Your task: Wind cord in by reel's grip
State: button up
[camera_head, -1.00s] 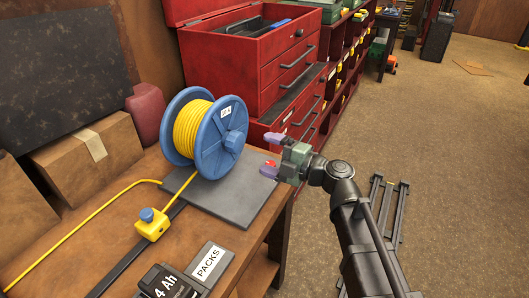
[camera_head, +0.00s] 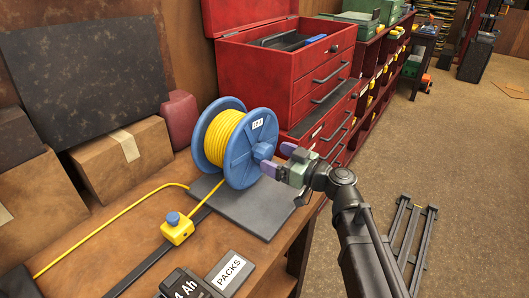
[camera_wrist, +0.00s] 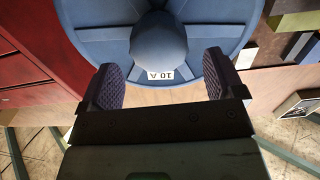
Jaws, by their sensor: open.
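The blue reel (camera_head: 238,158) stands on a dark grey plate, wound with yellow cord (camera_head: 217,138). A rounded blue grip (camera_head: 263,152) sticks out from its near face, which bears a "10 A" label. The cord runs left across the bench past a yellow block with a blue knob (camera_head: 177,229). My gripper (camera_head: 277,159) is open just right of the grip. In the wrist view the grip (camera_wrist: 158,45) lies ahead, between the lines of my two dark padded fingers (camera_wrist: 163,82). I cannot tell whether the fingertips touch it; they do not close on it.
A red tool chest (camera_head: 285,75) stands close behind the reel. Cardboard boxes (camera_head: 120,160) and a dark red can (camera_head: 180,118) are at the bench's back left. A battery and a PACKS box (camera_head: 230,274) lie at the front. Open floor is on the right.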

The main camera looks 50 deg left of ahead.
aim_at(268, 154)
jog(key=a, duration=0.4)
jog(key=shift+s+a, duration=0.2)
jog(key=shift+s, duration=0.2)
jog(key=c, duration=1.3)
jog(key=shift+s, duration=0.1)
